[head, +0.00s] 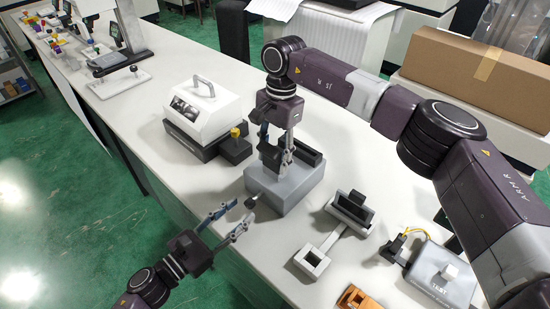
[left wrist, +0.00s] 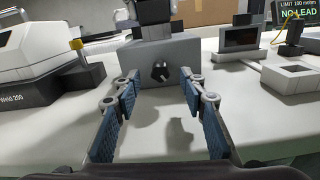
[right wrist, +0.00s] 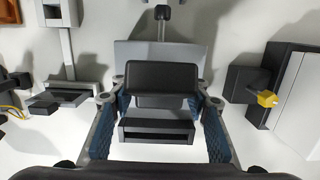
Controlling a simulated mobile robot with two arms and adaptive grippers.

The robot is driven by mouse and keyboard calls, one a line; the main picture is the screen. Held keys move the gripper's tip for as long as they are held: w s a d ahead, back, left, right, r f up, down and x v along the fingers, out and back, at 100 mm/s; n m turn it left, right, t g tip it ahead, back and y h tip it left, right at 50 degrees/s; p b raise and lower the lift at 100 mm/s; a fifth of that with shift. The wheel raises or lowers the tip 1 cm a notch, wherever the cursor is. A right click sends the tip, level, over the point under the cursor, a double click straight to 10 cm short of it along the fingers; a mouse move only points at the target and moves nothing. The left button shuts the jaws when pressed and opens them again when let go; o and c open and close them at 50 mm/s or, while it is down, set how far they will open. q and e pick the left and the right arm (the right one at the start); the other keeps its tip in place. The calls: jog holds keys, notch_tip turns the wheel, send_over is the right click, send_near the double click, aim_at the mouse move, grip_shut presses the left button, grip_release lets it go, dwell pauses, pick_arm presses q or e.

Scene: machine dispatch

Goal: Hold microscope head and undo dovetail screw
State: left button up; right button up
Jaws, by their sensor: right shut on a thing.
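A grey block base (head: 287,197) stands on the white table, with the black microscope head (right wrist: 163,77) at its top. My right gripper (head: 277,152) reaches down from above and is shut on the black head, with one finger on each side in the right wrist view. The dovetail screw is a small black knob (head: 250,203) on the base's near side face. It also shows in the left wrist view (left wrist: 160,71). My left gripper (head: 241,211) is open, level with the knob, its fingers spread to either side of it. The fingers appear apart from the knob.
A white instrument (head: 203,108) with a handle and a yellow-knobbed block (head: 235,147) stand left of the base. A grey fixture (head: 333,228), a test box (head: 440,275) with yellow wires and an orange part (head: 357,300) lie to the right. The table edge is close to my left arm.

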aim_at(247, 206)
pick_arm(q)
jog(key=shift+w+d+m, duration=0.3)
jog(key=shift+w, duration=0.05)
jog(key=shift+x, duration=2.05)
jog(key=c, duration=1.1)
jog(key=shift+o, duration=0.2)
